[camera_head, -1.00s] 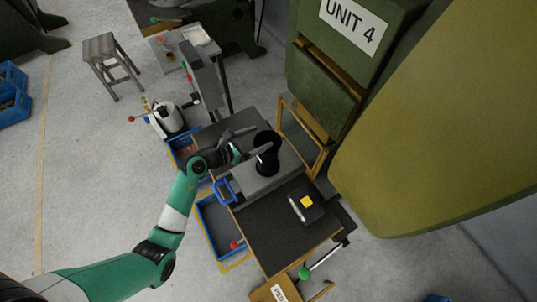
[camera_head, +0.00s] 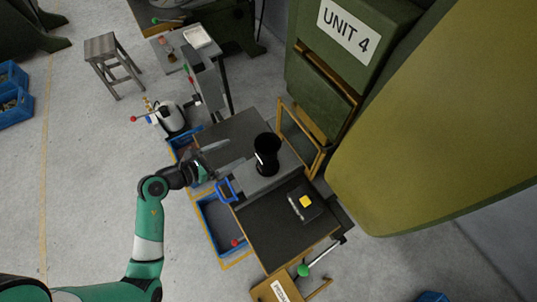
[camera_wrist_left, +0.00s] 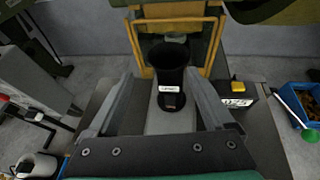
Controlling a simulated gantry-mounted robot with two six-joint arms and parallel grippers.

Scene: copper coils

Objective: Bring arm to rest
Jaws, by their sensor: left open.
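My left gripper (camera_head: 218,158) is in the head view at the left edge of the dark workbench (camera_head: 232,132), on the end of the green and white arm. Its jaws are open and empty. A black flared cup-like vessel (camera_head: 267,155) stands upright on a grey block on the bench, to the right of the gripper and apart from it. In the left wrist view the open fingers (camera_wrist_left: 165,100) frame the vessel (camera_wrist_left: 170,72), which stands beyond them and bears a white label. My right gripper does not show.
A dark box with a yellow button (camera_head: 306,202) lies on the bench's near part. A yellow frame (camera_head: 303,135) stands before the green UNIT 4 machine (camera_head: 322,75). Blue bins (camera_head: 219,225) sit below the bench's left side. The floor at left is clear around a stool (camera_head: 101,47).

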